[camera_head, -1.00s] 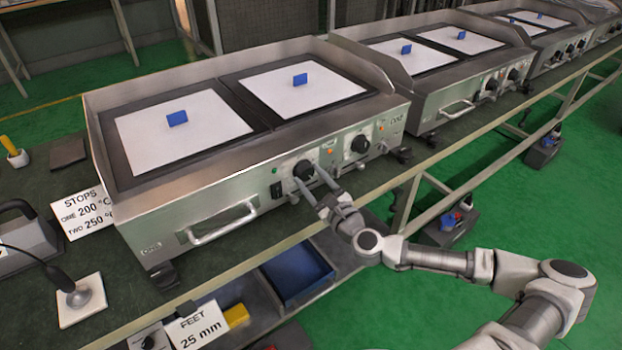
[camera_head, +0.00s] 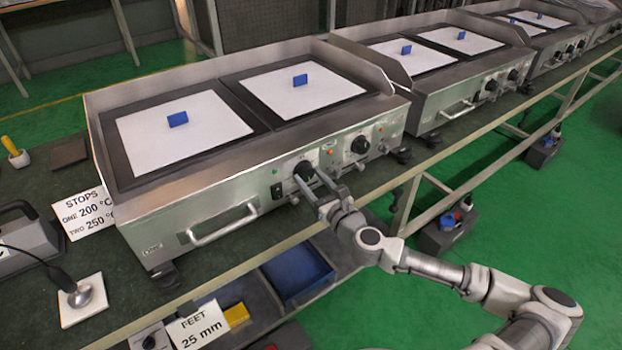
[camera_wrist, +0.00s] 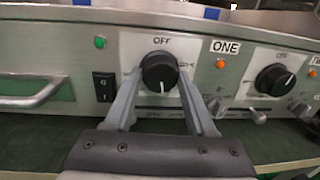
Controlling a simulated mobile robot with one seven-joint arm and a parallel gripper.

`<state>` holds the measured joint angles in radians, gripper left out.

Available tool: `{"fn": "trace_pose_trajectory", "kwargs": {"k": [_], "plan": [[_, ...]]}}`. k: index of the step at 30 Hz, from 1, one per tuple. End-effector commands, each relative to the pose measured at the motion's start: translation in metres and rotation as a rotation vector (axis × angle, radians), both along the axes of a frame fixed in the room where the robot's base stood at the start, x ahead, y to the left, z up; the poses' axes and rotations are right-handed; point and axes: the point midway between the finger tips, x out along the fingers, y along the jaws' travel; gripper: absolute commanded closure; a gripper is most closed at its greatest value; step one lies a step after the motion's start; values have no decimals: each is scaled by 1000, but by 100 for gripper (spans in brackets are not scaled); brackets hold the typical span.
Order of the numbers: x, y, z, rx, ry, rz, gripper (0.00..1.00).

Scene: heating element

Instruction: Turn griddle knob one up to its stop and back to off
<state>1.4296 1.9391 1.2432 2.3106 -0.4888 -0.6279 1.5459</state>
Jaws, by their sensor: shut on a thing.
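Griddle knob one (camera_wrist: 160,72) is a round black knob on the nearest griddle's steel front, under an OFF mark and left of the ONE label (camera_wrist: 225,47). Its white pointer line points down, away from OFF. It also shows in the head view (camera_head: 304,169). My gripper (camera_wrist: 160,80) has one finger on each side of this knob and is shut on it. In the head view my gripper (camera_head: 309,180) reaches the panel from the lower right. The finger tips partly hide the knob's sides.
A second black knob (camera_wrist: 275,79) sits to the right. A black rocker switch (camera_wrist: 103,87) and a lit green lamp (camera_wrist: 100,42) are to the left. A front handle (camera_head: 223,224) sticks out further left. A card (camera_head: 85,212) gives stops: one 200 °C, two 250 °C.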

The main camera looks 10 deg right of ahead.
Motion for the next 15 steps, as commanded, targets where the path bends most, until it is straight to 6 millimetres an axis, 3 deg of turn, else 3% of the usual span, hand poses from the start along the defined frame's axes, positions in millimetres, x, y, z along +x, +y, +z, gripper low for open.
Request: {"fn": "trace_pose_trajectory", "kwargs": {"k": [5,6,9,10,15], "plan": [[0,0,0,-1,-1,1,99],[0,0,0,-2,-2,1,37],[0,0,0,-2,-2,1,19],[0,0,0,-2,-2,1,14],[0,0,0,-2,-1,0,14]]}}
